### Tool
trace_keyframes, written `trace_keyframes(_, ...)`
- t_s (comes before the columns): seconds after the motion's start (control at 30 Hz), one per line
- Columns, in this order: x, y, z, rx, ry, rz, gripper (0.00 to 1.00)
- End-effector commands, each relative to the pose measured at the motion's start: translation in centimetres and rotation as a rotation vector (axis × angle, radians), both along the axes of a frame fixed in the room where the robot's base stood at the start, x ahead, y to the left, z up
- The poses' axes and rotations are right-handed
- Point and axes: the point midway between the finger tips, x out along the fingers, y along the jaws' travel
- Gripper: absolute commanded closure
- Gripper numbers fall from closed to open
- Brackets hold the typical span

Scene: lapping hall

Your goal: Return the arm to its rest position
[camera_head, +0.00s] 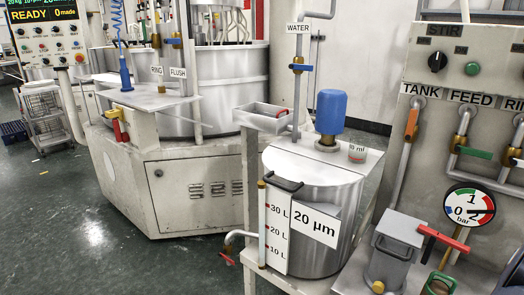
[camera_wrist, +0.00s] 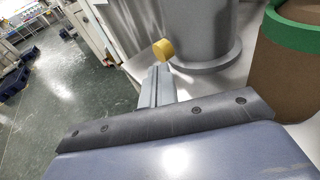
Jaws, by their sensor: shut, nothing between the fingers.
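In the wrist view my gripper (camera_wrist: 158,72) shows as two narrow grey fingers pressed together beyond a dark bolted bar. They are shut with nothing between them. A round yellow knob (camera_wrist: 163,49) appears just past the fingertips; I cannot tell whether they touch it. Behind it stands a grey vessel (camera_wrist: 205,35) with a flared foot. A brown container with a green rim (camera_wrist: 300,60) stands close on the right. In the head view the gripper cannot be made out, and the arm's overall pose is not shown.
In the head view, a grey lidded canister (camera_head: 392,250) and a green-rimmed container (camera_head: 440,284) stand at the lower right, near a red-handled valve (camera_head: 444,238) and gauge (camera_head: 469,205). A steel 20 µm tank (camera_head: 343,225) stands left of them. The floor (camera_head: 120,240) at left is open.

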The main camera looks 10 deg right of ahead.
Motion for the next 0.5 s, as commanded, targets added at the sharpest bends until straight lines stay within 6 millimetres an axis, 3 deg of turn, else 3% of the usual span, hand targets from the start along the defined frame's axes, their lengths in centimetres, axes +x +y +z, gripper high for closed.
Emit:
trace_keyframes(0.2, -2.6, -0.2, 0.4, -0.002, -0.001, -0.004, 1.00)
trace_keyframes(0.5, -3.7, -0.2, 0.6, -0.001, -0.001, 0.000, 1.00)
